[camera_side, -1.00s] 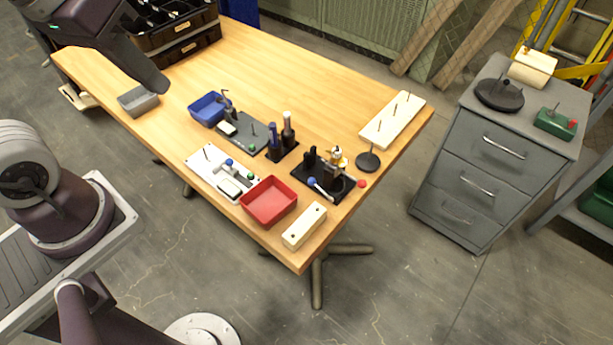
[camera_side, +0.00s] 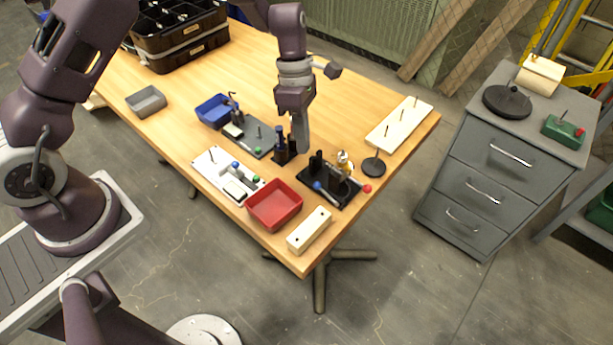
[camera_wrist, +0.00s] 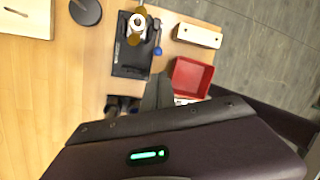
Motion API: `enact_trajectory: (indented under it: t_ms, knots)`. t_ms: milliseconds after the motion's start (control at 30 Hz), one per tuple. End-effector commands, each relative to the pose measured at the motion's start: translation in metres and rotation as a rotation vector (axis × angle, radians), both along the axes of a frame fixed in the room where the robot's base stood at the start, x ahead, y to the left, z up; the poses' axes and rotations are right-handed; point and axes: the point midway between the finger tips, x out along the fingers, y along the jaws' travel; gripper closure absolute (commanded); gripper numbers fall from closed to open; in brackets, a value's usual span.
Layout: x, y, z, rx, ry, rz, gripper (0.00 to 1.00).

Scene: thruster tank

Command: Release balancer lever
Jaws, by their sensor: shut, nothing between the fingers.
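A black fixture (camera_side: 347,196) stands near the table's front right. It carries a blue-knobbed lever (camera_side: 317,186), a red knob (camera_side: 367,188) and a brass and silver part (camera_side: 343,160). In the wrist view, the black base (camera_wrist: 130,65), blue knob (camera_wrist: 157,51) and brass part (camera_wrist: 137,24) lie ahead of the fingers. A white plate (camera_side: 212,161) with blue and green knobs lies to the left. I cannot tell which lever is the balancer's. My gripper (camera_side: 302,150) is shut and empty, left of and above the black fixture; its fingers also show in the wrist view (camera_wrist: 158,90).
A black tool holder (camera_side: 283,157) with upright handles stands close by my gripper. A red tray (camera_side: 275,205) and a pale block (camera_side: 310,230) are in front. A pegged board (camera_side: 400,122) and a round black stand (camera_side: 374,167) are to the right. The table's back middle is clear.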

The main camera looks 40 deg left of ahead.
Motion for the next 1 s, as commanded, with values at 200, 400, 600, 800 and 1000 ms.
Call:
enact_trajectory:
  t_ms: [200, 400, 600, 800, 1000]
  knots:
    - [-0.001, -0.001, -0.004, 0.0, 0.001, -0.003, 1.0]
    - [-0.008, -0.01, -0.037, -0.002, 0.004, -0.004, 1.0]
    - [-0.014, -0.019, -0.074, -0.002, 0.004, -0.004, 1.0]
    - [-0.016, -0.024, -0.093, -0.001, 0.001, -0.004, 1.0]
    - [-0.016, -0.025, -0.095, -0.001, -0.001, -0.005, 1.0]
